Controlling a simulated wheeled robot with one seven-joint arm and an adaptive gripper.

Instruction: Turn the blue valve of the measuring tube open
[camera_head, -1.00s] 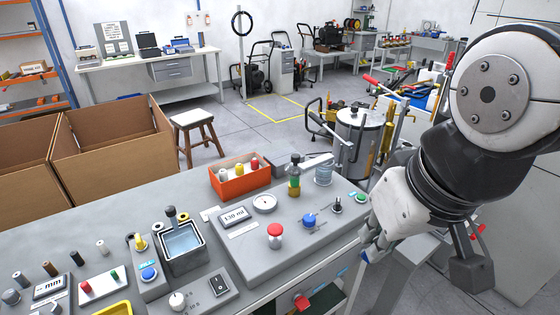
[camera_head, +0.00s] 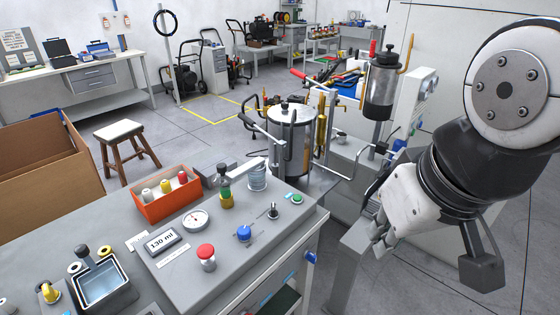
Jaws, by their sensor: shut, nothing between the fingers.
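A blue round knob (camera_head: 243,233) sits on the grey bench panel, right of a red knob. A second small blue part, perhaps a valve handle (camera_head: 310,257), shows at the bench's front side near its right corner. I cannot tell which belongs to the measuring tube. A clear cylinder (camera_head: 257,175) stands at the back of the panel; yellow upright tubes (camera_head: 321,130) stand beside a metal tank. My gripper (camera_head: 379,238) is shut and empty, right of the bench corner and apart from both blue parts. Its fingertips are small and partly hidden by its body.
The metal tank (camera_head: 291,140) with pipes stands behind the bench corner. A dark cylinder (camera_head: 380,87) stands at the right, with a red handle near it. The panel (camera_head: 205,280) bears a red knob (camera_head: 206,257), a gauge (camera_head: 194,219) and a 130 ml display (camera_head: 163,240).

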